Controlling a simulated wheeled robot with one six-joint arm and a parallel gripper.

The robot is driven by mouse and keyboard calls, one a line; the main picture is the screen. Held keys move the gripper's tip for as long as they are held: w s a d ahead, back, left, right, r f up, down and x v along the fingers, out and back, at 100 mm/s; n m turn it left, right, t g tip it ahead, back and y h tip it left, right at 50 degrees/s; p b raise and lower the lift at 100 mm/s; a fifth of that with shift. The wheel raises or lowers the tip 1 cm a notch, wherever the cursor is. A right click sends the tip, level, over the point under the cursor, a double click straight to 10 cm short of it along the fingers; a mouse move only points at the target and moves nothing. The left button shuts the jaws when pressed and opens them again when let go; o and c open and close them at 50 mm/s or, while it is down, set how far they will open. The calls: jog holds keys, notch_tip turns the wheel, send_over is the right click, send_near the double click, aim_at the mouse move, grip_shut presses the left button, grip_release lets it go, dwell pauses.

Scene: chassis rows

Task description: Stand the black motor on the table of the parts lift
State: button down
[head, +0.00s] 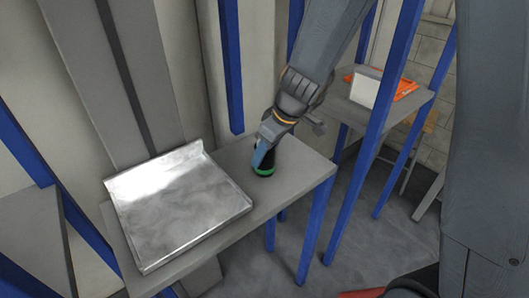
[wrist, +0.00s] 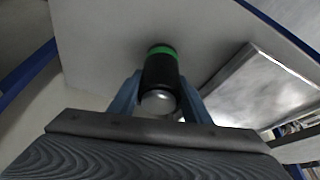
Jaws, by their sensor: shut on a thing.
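The black motor (head: 269,161) is a short upright cylinder with a green band at its lower end. It is on or just above the grey shelf board (head: 308,172), to the right of a shiny metal plate with a raised back lip (head: 185,205). I cannot tell for certain whether this plate is the parts lift's table. My gripper (head: 264,154) is shut on the motor from above. In the wrist view the motor (wrist: 160,72) sits between the blue fingers of my gripper (wrist: 158,90), its green end against or close to the grey surface.
Blue posts (head: 231,65) rise behind and beside the shelf. A grey column with a dark slot (head: 115,85) stands behind the plate. A second shelf at the right holds an orange thing (head: 405,89) and a white block (head: 364,91). The shelf's right end is bare.

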dwell(0.3)
jog(key=c, duration=1)
grip_release()
jog(key=shift+r, duration=0.15)
jog(key=b+v, duration=0.1)
jog(key=v, duration=1.1)
jog(key=s+d+f+m+h, duration=0.1)
jog(key=s+d+f+m, duration=0.2)
jog(key=s, duration=0.1)
jog(key=s+d+f+m+g+h, duration=0.1)
jog(key=s+d+f+m, duration=0.2)
jog(key=s+d+f, duration=0.1)
jog(key=s+d+f+m+h, duration=0.1)
jog(key=s+d+f+m, duration=0.2)
jog(key=s+d, duration=0.1)
jog(key=shift+f+m+g, duration=0.3)
jog(key=shift+m, duration=0.1)
